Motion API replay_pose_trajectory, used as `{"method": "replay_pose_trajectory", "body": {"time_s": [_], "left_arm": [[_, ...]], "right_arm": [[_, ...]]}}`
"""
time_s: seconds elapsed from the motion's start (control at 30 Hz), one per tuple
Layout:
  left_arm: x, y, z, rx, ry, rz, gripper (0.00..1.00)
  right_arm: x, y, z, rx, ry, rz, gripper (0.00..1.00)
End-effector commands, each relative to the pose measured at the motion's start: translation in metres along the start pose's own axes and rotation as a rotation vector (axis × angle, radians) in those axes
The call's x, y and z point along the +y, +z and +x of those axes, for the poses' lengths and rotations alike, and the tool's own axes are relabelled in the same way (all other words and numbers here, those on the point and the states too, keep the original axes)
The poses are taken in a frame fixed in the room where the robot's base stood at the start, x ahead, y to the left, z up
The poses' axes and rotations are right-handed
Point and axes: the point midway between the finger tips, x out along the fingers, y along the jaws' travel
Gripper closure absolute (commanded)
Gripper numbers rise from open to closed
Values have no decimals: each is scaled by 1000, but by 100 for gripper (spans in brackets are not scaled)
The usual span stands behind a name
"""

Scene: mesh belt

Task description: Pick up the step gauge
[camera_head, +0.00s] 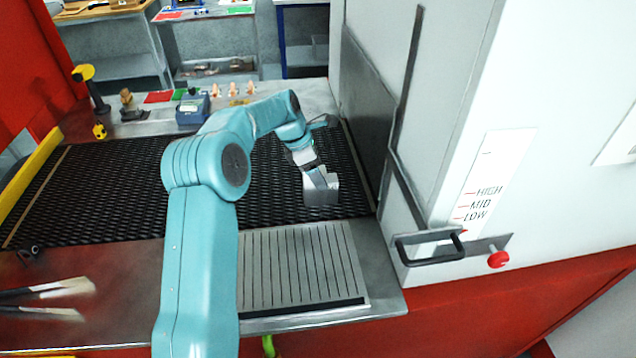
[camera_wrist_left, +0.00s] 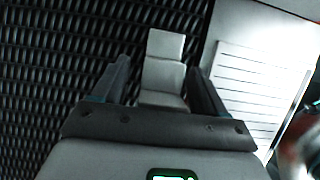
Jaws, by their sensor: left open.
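The step gauge (camera_head: 321,190) is a pale grey metal block with stepped faces on the black mesh belt, near the belt's right end. In the left wrist view the step gauge (camera_wrist_left: 164,73) lies between the two dark fingers of my left gripper (camera_wrist_left: 162,82), with gaps showing on both sides. In the head view my left gripper (camera_head: 308,170) is right at the gauge, and its fingers are hard to make out there. It is open. My right gripper is not in view.
The mesh belt (camera_head: 100,190) is mostly clear. A slatted grey plate (camera_head: 300,265) lies in front, and a white machine housing (camera_head: 440,90) with a black handle (camera_head: 430,246) stands right. A blue-grey box (camera_head: 192,109) and small tools stand behind. Brushes (camera_head: 50,288) lie front left.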

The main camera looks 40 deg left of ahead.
Motion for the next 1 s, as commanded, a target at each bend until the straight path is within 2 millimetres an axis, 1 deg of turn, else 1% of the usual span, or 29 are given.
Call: {"method": "replay_pose_trajectory", "body": {"time_s": [0.23,0.27,0.3,0.37,0.4,0.47,0.77,0.87,0.97,1.0], "left_arm": [[0,1,3,-1,2,1,28],[0,1,3,-1,2,1,34],[0,1,3,-1,2,1,47],[0,1,3,-1,1,1,67],[0,1,3,-1,1,1,80],[0,0,3,0,1,1,99],[0,1,2,-1,1,1,100],[0,4,-4,-2,3,2,100],[1,9,-15,-3,4,2,100],[1,12,-22,-3,6,3,100]], "right_arm": [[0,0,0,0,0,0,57],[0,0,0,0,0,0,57],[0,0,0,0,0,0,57],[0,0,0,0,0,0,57],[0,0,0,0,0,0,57],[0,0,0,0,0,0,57],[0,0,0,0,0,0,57],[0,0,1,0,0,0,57],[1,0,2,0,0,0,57],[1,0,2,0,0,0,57]]}}
